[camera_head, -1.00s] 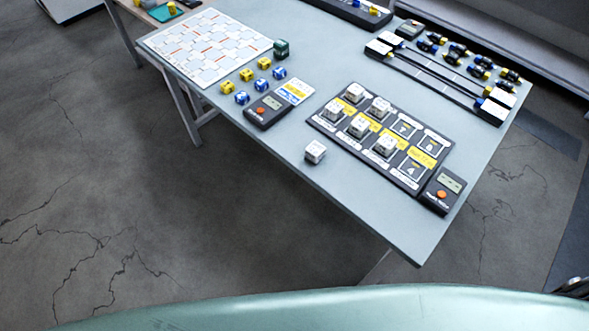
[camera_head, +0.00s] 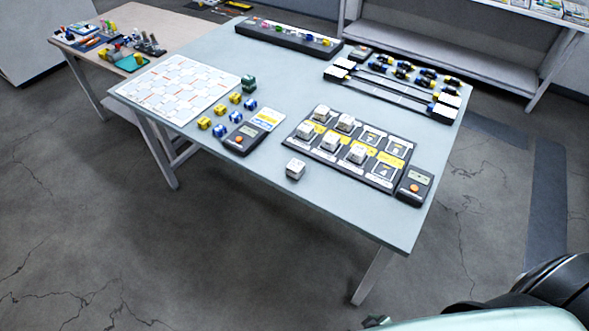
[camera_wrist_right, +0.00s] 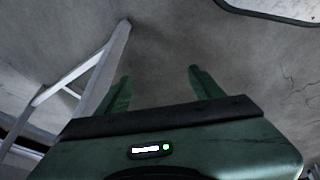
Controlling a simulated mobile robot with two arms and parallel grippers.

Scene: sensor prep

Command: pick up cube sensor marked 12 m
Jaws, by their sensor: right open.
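Several white cube sensors sit on the table (camera_head: 225,168) in the head view. One white cube (camera_head: 295,169) stands alone on the bare table top, left of the black tray (camera_head: 384,183). Other white cubes, such as one at the tray's back left (camera_head: 321,113), one at its back (camera_head: 346,122) and one at its front (camera_head: 357,153), sit in the tray's places. Their markings are too small to read, so I cannot tell which is 12 m. My right gripper (camera_wrist_right: 160,78) is open and empty in the right wrist view, facing the floor beside a table leg. My left gripper is not in view.
A black meter (camera_head: 414,185) stands right of the tray, another (camera_head: 242,138) left of it. Yellow cubes (camera_head: 204,123) and blue cubes (camera_head: 219,131) stand near a white patterned board (camera_head: 178,88). Cables with connectors (camera_head: 390,90) lie at the back right.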

